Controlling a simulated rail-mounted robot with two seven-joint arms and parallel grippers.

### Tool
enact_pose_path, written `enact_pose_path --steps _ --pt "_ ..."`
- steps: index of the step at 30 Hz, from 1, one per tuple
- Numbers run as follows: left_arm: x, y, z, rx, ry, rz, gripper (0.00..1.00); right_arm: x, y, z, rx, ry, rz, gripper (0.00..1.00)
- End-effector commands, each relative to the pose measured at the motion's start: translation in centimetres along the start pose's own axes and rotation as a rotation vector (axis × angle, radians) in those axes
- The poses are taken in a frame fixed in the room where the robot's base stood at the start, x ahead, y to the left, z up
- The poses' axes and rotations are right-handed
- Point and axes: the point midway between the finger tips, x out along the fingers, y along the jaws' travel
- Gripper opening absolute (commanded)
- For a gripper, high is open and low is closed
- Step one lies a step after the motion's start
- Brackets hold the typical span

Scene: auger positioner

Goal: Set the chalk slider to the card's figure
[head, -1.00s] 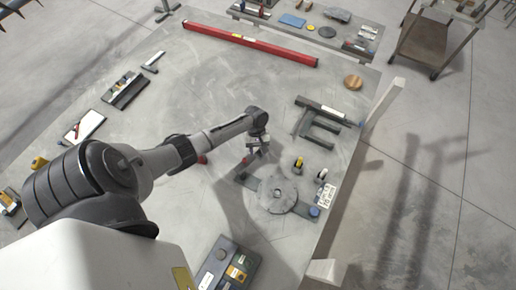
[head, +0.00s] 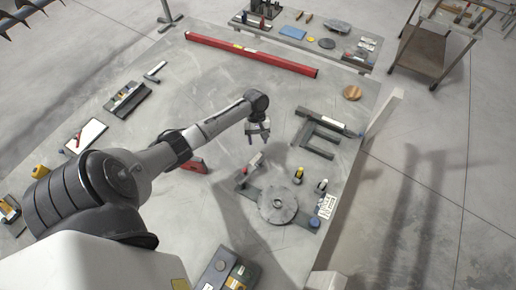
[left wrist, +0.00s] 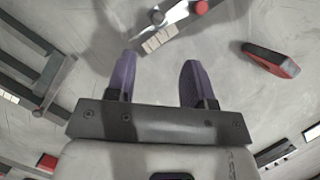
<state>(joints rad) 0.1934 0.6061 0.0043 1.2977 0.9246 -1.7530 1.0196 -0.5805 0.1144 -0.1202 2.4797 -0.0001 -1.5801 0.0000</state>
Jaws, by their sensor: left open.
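The positioner has a round grey disc (head: 277,201) on a dark bar, with a red knob (head: 243,171) and pale block (head: 255,159) at one end and a blue knob (head: 314,223) at the other. A white card (head: 326,206) lies by the blue end; its figure is too small to read. A yellow-topped piece (head: 298,175) and a white-topped piece (head: 321,185) stand beyond the disc. I cannot tell which part is the chalk slider. My left gripper (head: 258,139) is open and empty, above and beyond the pale block, which shows past its fingers in the left wrist view (left wrist: 155,42).
A grey bracket (head: 318,151) lies right of the gripper, and a red-and-black block (head: 194,165) left of it. A long red bar (head: 250,53) lies along the back. A dark box (head: 226,270) is at the front. The table's middle left is fairly clear.

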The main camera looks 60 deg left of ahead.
Motion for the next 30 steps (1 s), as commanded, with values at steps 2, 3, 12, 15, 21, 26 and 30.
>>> enact_pose_path --steps 2,3,12,15,21,26,30 --pt "-1.1 0.1 0.0 0.002 0.001 0.001 0.48 0.0 0.0 0.0 0.000 0.000 0.000 0.43" --pt "-1.5 0.1 0.0 0.002 0.001 0.001 0.48 0.0 0.0 0.0 0.000 0.000 0.000 0.43" --pt "-2.9 0.0 0.0 0.000 0.000 -0.001 0.48 0.0 0.1 0.0 -0.004 0.000 0.003 0.43" --pt "-3.0 0.0 0.0 0.000 -0.001 -0.001 0.48 0.0 0.2 0.1 -0.007 -0.001 0.005 0.43" --pt "-3.0 0.0 0.0 0.000 -0.001 -0.001 0.48 0.0 0.3 0.1 -0.009 -0.001 0.008 0.43" --pt "-2.9 0.0 0.0 0.000 -0.001 -0.001 0.48 0.0 0.3 0.1 -0.009 -0.001 0.007 0.43" --pt "-2.9 0.0 0.0 0.001 -0.001 -0.001 0.48 0.0 0.2 0.1 -0.008 -0.001 0.006 0.43"
